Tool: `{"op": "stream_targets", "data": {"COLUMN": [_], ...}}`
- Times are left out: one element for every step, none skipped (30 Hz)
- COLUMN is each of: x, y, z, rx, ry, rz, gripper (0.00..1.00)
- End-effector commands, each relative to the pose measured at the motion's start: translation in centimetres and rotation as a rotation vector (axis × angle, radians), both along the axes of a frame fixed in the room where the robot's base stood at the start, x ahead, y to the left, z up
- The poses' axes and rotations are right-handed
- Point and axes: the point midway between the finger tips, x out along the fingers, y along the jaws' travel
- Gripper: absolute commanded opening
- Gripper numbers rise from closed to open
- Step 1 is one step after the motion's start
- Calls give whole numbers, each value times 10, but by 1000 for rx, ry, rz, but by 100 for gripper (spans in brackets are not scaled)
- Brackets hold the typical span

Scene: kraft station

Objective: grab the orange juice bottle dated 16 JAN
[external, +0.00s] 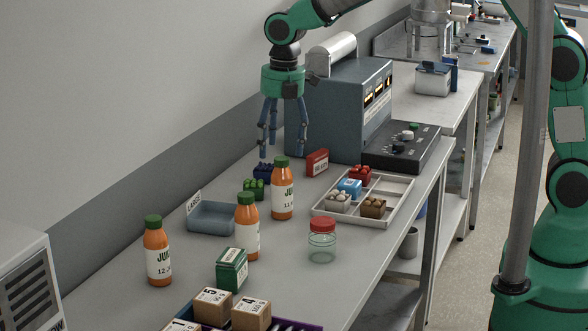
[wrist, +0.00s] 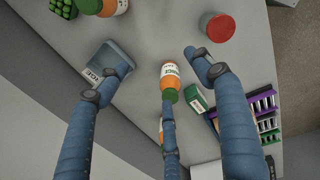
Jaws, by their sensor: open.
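Three orange juice bottles with green caps stand upright on the bench: a front left one (external: 158,254), a middle one (external: 247,232) and a rear one (external: 283,195). Their white labels start with "JU"; the date lines are cut off or too small to read surely. My three-fingered gripper (external: 281,150) is open and empty, above the bench near the rear bottle's cap. In the wrist view, one bottle (wrist: 170,78) lies between the spread fingers, another bottle (wrist: 118,6) is at the top edge, and a third is mostly hidden behind the lower finger.
A blue-grey tray (external: 212,228) and a red-lidded jar (external: 322,243) flank the bottles. A green box (external: 231,270) and brown boxes (external: 251,314) stand in front. A compartment tray (external: 403,190) with coloured blocks is at right; a grey machine (external: 318,122) stands behind. Bare bench lies front right.

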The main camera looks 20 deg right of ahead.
Motion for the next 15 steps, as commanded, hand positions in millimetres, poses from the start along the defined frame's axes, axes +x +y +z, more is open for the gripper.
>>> {"op": "stream_targets", "data": {"x": [-6,-10,-14,-17,-21,-24,-27,-30,-33,-34,-36,-38,-39,-40,-40], "y": [20,30,42,51,58,68,74,79,85,89,92,95,97,98,99], "z": [-14,-21,-31,-37,-43,-50,-55,-59,-64,-67,-70,-73,-74,-75,-76], "rx": [-12,-18,-26,-30,-35,-40,-43,-46,-50,-52,-54,-56,-56,-58,-58], "ry": [8,11,16,18,22,24,27,28,31,33,34,35,36,36,36], "rz": [69,108,159,194,228,267,293,318,344,361,374,390,398,404,408], "gripper": [67,67,67,67,67,67,67,67,67,67,67,67,67,67,67]}}
